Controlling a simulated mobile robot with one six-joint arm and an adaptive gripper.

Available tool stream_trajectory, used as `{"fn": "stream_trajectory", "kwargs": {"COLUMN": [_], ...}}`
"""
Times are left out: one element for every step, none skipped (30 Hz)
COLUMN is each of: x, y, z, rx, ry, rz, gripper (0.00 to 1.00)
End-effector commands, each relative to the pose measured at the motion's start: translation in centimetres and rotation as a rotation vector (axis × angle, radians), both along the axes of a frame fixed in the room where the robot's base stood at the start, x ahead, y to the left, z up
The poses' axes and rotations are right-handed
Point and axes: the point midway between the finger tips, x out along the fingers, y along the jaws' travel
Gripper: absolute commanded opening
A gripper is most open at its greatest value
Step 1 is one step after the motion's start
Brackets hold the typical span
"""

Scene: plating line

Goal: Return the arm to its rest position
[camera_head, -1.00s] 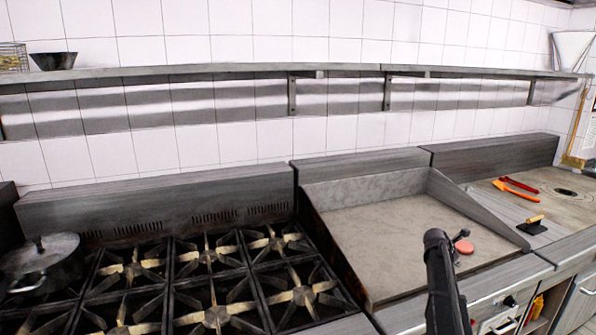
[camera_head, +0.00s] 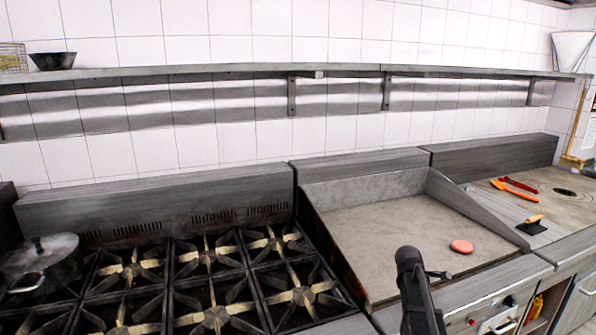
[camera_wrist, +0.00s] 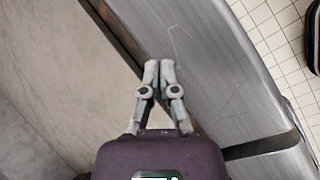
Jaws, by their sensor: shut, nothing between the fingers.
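My gripper shows in the wrist view (camera_wrist: 159,72) with its two fingertips together and nothing between them. It is over the front edge of the flat griddle (camera_head: 385,240), above the grey metal front ledge (camera_wrist: 215,70). In the head view my dark arm rises at the bottom centre right, and the small gripper end (camera_head: 440,275) sticks out to its right. A round pink patty (camera_head: 461,247) lies on the griddle beyond my gripper, apart from it.
A burner range (camera_head: 215,285) with a lidded pot (camera_head: 40,265) is at the left. Orange tongs (camera_head: 515,191), red tongs (camera_head: 520,185) and a scraper with a wooden handle (camera_head: 533,222) lie at the right. A wall shelf (camera_head: 230,72) runs above.

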Motion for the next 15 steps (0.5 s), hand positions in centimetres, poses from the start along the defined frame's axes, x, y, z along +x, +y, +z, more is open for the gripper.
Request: {"fn": "stream_trajectory", "kwargs": {"x": [-1.6, -2.2, -3.1, -3.7, -4.4, -5.2, -5.9, -6.6, -7.5, -8.2, -8.9, -9.8, -10.6, -11.3, -12.3], "y": [1.6, 2.4, 3.5, 4.4, 5.1, 6.2, 6.9, 7.8, 8.8, 9.5, 10.3, 11.3, 12.0, 12.7, 13.7], "z": [-0.2, -0.4, -0.5, -0.7, -0.8, -0.9, -1.0, -1.2, -1.3, -1.4, -1.5, -1.6, -1.7, -1.8, -1.8], "rx": [0.036, 0.060, 0.090, 0.113, 0.134, 0.164, 0.185, 0.207, 0.234, 0.255, 0.274, 0.300, 0.317, 0.336, 0.359], "ry": [-0.018, -0.029, -0.044, -0.054, -0.062, -0.074, -0.081, -0.087, -0.096, -0.101, -0.104, -0.110, -0.113, -0.115, -0.118], "rz": [-0.049, -0.086, -0.132, -0.167, -0.201, -0.250, -0.286, -0.323, -0.371, -0.408, -0.445, -0.494, -0.531, -0.570, -0.619], "gripper": [0.00, 0.00, 0.00, 0.00, 0.00, 0.00, 0.00, 0.00, 0.00, 0.00, 0.00, 0.00, 0.00, 0.00, 0.00]}}
